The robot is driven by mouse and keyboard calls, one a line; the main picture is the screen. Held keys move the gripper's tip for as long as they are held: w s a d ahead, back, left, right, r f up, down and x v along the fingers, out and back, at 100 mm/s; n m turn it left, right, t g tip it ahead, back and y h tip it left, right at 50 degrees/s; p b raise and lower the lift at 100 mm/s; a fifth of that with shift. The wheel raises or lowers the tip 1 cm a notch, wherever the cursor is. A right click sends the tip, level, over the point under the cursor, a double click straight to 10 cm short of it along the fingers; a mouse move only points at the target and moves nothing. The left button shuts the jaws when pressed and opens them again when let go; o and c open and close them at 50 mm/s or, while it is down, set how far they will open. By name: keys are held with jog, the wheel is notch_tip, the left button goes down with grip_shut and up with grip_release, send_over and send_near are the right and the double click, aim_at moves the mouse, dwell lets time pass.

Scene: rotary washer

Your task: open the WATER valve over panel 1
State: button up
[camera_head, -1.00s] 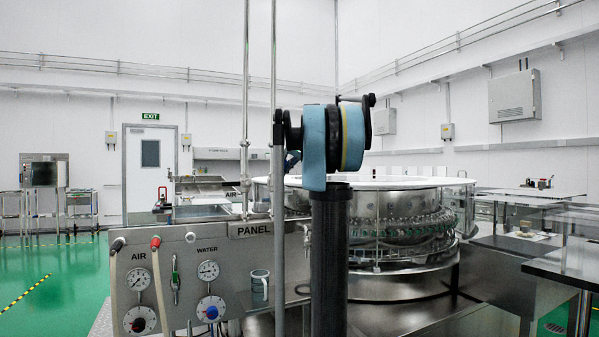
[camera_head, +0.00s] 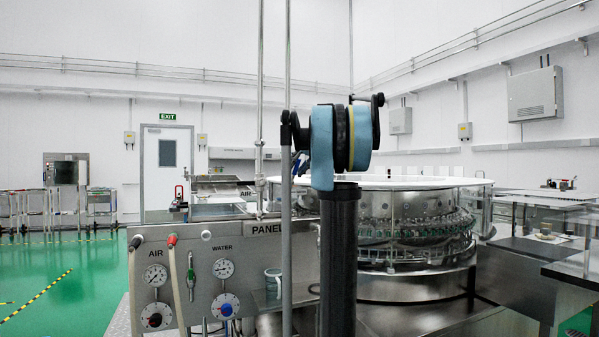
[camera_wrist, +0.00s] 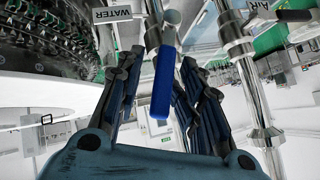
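In the wrist view, the blue lever handle (camera_wrist: 163,82) of a valve hangs between the fingers of my gripper (camera_wrist: 160,63). The fingers are apart, with a gap visible on each side of the handle. The WATER label (camera_wrist: 118,14) is on the pipe beside this valve, at the top left. In the head view, panel 1 (camera_head: 262,229) is at the lower left, partly behind my arm, and its number is covered. My gripper is mostly hidden behind my arm there, and the WATER valve cannot be made out.
The round steel washer (camera_head: 415,225) stands behind my arm. Green floor (camera_head: 50,285) is open at the left.

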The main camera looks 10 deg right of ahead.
jog(key=v, duration=0.7)
jog(key=shift+s+d+r, duration=0.2)
jog(key=shift+s+r, duration=0.05)
jog(key=shift+s, duration=0.05)
jog(key=shift+c, duration=0.6)
